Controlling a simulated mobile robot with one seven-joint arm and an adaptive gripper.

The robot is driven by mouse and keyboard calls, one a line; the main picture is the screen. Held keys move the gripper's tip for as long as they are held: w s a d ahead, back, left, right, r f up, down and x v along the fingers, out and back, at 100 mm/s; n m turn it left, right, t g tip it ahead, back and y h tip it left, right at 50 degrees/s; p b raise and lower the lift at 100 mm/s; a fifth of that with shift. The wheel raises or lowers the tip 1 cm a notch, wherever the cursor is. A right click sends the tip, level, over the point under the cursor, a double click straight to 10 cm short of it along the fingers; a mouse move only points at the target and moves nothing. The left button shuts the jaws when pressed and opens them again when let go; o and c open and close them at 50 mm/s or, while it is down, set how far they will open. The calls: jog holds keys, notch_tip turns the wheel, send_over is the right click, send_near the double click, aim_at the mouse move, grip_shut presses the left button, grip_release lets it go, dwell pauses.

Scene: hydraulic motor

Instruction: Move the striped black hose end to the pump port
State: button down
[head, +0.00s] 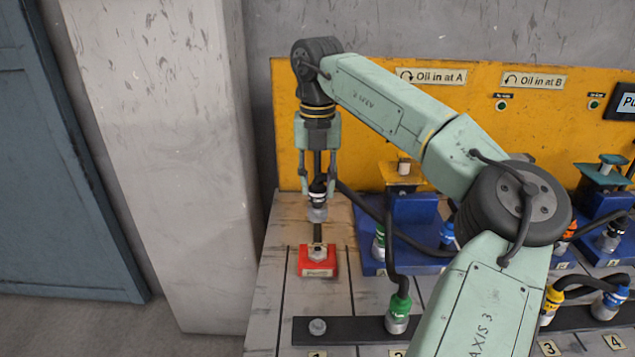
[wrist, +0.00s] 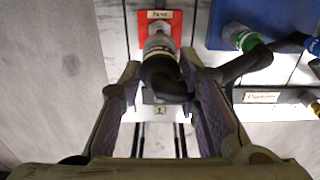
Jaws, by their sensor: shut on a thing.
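My gripper (head: 318,185) is shut on the striped black hose end (head: 318,193), a black body with white bands and a silver collar pointing down. In the wrist view the hose end (wrist: 160,50) sits between the fingertips (wrist: 162,74), and its hose bends off to the right. The pump port, a silver fitting on a red block (head: 318,268) with a label, is below the hose end in the head view. The red block (wrist: 175,20) also shows just beyond the collar in the wrist view. A narrow dark strip lies between collar and port; I cannot tell their exact gap.
A black rail (head: 350,330) in front carries a bare silver stub (head: 318,326) and a green-banded hose end (head: 398,308). A blue valve block (head: 425,222) stands right of the red block. A yellow panel (head: 345,140) rises behind.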

aim_at(317, 196)
jog(key=shift+f+b, duration=2.45)
jog(key=shift+f, duration=1.65)
jog(key=shift+f, duration=0.1)
jog(key=shift+f+b, duration=0.3)
jog(key=shift+f, duration=0.4)
jog(key=c, duration=1.1)
grip_release()
jog(key=shift+r, duration=0.15)
notch_tip(317, 196, up, 6)
jog(key=p, duration=0.4)
jog(key=shift+p, duration=0.35)
